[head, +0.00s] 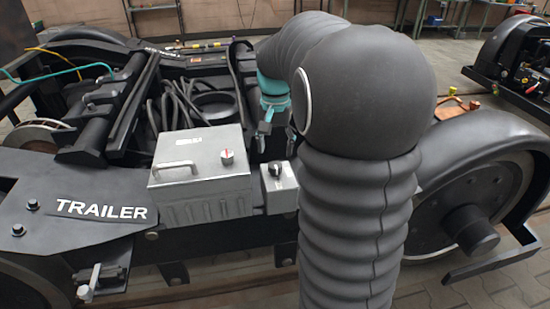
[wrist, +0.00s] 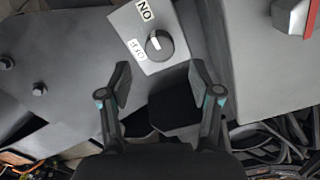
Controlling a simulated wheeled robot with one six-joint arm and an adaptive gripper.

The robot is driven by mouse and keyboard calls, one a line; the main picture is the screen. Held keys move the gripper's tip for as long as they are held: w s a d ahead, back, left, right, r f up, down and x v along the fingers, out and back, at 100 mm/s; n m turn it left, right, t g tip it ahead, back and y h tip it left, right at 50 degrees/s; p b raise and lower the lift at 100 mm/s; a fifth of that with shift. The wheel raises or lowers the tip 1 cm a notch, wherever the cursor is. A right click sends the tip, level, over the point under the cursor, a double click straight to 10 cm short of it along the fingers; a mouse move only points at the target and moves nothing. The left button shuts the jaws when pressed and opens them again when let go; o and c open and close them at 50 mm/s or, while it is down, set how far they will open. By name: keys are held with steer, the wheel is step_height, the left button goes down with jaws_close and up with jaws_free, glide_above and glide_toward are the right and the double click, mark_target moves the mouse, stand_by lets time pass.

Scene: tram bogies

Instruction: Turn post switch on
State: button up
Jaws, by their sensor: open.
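The post switch is a small grey box with a black rotary knob (head: 274,168), standing right of a larger grey box. In the wrist view the knob (wrist: 161,46) sits on a grey plate with an ON label (wrist: 146,10) and an OFF label (wrist: 137,49). A white mark on the knob shows on its left side, on the side of the OFF label. My gripper (head: 277,137) is open and empty, above and behind the post switch in the head view. In the wrist view its fingertips (wrist: 161,80) are apart, just below the knob, and not touching it.
The larger grey box (head: 200,190) has a handle and a red-marked switch (head: 227,157). The black bogie frame with the TRAILER plate (head: 100,209) lies left. Loose black cables (head: 178,100) lie behind the boxes. A wheel (head: 470,205) is at right, partly behind my arm.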

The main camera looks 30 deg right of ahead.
mark_target(275, 165)
step_height(275, 165, up, 7)
steer(key=shift+f, duration=0.15)
stand_by(0.6)
